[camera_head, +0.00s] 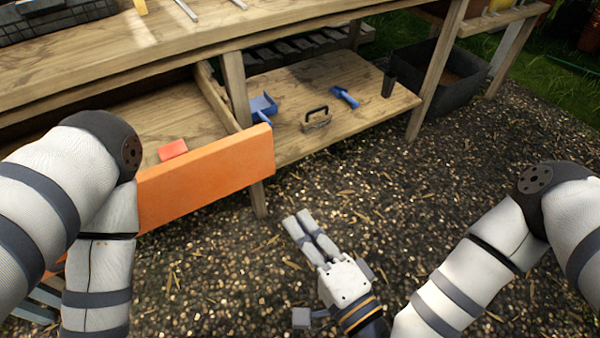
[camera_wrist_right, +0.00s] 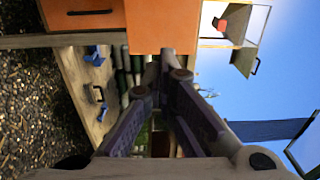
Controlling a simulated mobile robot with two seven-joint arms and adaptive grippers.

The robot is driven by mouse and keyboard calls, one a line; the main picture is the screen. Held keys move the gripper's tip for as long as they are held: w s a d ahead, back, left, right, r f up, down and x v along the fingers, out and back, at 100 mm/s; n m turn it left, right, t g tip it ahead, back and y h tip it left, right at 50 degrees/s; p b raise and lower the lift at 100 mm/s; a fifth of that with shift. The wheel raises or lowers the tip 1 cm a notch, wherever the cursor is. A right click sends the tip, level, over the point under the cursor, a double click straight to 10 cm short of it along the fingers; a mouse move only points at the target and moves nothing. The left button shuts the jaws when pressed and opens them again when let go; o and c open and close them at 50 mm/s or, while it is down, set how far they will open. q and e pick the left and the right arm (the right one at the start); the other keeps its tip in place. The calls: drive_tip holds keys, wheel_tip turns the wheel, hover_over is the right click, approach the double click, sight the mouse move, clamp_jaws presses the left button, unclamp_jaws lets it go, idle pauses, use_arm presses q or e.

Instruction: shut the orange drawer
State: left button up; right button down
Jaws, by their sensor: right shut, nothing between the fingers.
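The orange drawer (camera_head: 205,178) is pulled out from under the workbench at the left, its front facing me. A small red block (camera_head: 173,150) lies inside it. My left arm covers the drawer's left part. My right gripper (camera_head: 304,222) is shut and empty, over the gravel to the right of the drawer front and apart from it. In the right wrist view its closed fingers (camera_wrist_right: 166,62) point at an orange panel (camera_wrist_right: 165,25), and another orange front with a dark handle shows at the upper left. My left gripper is out of view.
The workbench's wooden leg (camera_head: 238,90) stands beside the drawer. A low shelf (camera_head: 345,115) holds a blue scoop (camera_head: 262,108), a brush (camera_head: 316,118) and a blue hand tool (camera_head: 345,97). A black planter (camera_head: 440,75) stands at the back right. Open gravel surrounds my right gripper.

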sight(256, 163)
drive_tip(key=x, duration=1.3)
drive_tip(key=shift+w+a, duration=0.25)
drive_tip(key=shift+a, duration=0.15)
